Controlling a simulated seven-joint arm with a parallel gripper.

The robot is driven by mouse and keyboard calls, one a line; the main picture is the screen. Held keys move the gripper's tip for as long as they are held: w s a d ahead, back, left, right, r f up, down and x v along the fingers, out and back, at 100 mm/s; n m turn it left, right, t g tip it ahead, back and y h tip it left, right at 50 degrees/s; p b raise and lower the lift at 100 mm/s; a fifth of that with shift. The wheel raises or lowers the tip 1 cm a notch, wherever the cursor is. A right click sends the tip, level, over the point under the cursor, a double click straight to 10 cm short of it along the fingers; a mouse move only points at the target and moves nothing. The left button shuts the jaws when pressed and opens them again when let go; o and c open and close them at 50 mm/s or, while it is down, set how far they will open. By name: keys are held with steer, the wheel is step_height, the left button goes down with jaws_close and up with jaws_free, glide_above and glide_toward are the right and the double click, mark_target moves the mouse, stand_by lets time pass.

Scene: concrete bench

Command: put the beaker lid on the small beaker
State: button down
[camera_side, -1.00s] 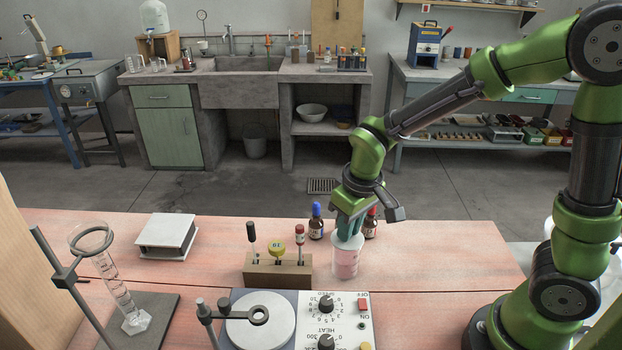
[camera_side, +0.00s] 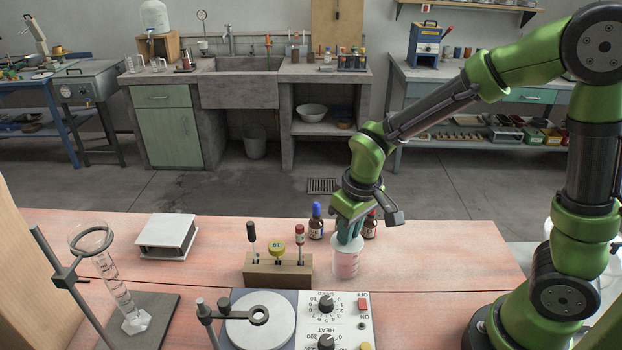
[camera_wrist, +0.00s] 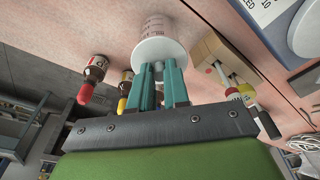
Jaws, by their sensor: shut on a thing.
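The small beaker (camera_side: 344,267) stands upright on the pink bench, clear with pink contents or markings. The beaker lid (camera_wrist: 161,50) is a white disc in the wrist view, at the beaker's mouth. The beaker's graduated wall (camera_wrist: 158,23) shows beyond it. My gripper (camera_side: 348,237) points down over the beaker, its teal fingers close together. In the wrist view my gripper (camera_wrist: 159,70) is shut on the lid's middle, where the fingers hide the grip. I cannot tell whether the lid is fully seated on the rim.
A wooden block (camera_side: 277,271) with several upright tools stands left of the beaker. Blue-capped (camera_side: 316,222) and red-capped (camera_side: 370,227) bottles stand just behind. A hotplate (camera_side: 300,318) lies in front. The bench is clear to the right.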

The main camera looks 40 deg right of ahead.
mark_target(355, 247)
steer(key=c, duration=0.6)
jaws_free()
steer(key=shift+r, duration=3.5)
steer(key=s+r+m+t, duration=0.1)
steer(key=s+r, duration=0.1)
steer(key=s, duration=0.1)
steer(key=s+d+r+m+t+y, duration=0.1)
steer(key=s+r+t, duration=0.1)
steer(key=s+r, duration=0.1)
steer(key=s+d+r+m+t+y, duration=0.1)
steer(key=s+r+m+t, duration=0.1)
steer(key=s+r, duration=0.1)
steer(key=shift+s+d, duration=0.2)
steer(key=shift+s, duration=0.7)
